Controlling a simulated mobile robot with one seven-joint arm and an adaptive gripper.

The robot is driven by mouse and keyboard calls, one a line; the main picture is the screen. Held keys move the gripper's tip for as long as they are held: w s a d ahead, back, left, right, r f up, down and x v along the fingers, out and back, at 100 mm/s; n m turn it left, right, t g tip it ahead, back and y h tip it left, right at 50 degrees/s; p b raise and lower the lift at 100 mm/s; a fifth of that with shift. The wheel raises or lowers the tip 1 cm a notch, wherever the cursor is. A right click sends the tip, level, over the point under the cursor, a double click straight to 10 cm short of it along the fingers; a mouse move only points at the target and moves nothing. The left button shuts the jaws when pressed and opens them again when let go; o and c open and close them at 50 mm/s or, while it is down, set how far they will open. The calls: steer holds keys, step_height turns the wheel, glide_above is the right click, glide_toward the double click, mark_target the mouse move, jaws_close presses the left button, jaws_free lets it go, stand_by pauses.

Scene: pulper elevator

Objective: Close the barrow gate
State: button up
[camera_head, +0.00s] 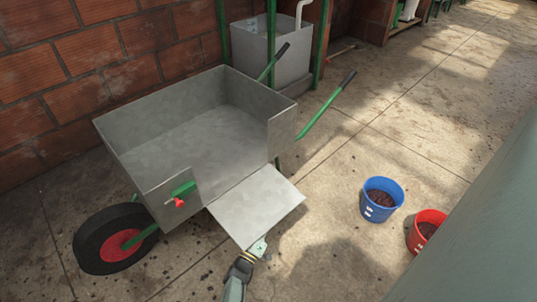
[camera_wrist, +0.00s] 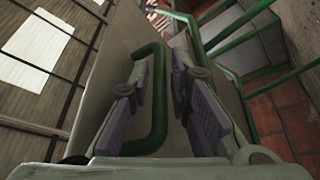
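The grey metal barrow (camera_head: 150,180) stands with its side gate (camera_head: 258,205) folded down and sloping outward. In the wrist view the gate's grey panel (camera_wrist: 108,75) fills much of the middle, with a bent green handle (camera_wrist: 157,100) on it. My gripper (camera_head: 261,244) is at the gate's lower outer edge in the head view, partly hidden beneath it. In the wrist view my gripper (camera_wrist: 162,75) is open, its purple-padded fingers on either side of the handle. Whether a pad touches the handle is unclear. A green latch (camera_head: 184,188) with a red knob (camera_head: 180,202) sits left of the opening.
A blue bucket (camera_head: 381,199) and a red bucket (camera_head: 427,230) with dark contents stand to the right. The barrow's wheel (camera_head: 115,240) is at lower left. A brick wall (camera_head: 90,60) and grey tank (camera_head: 270,50) lie behind. Floor between gate and blue bucket is clear.

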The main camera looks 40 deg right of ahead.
jaws_close()
stand_by(0.7)
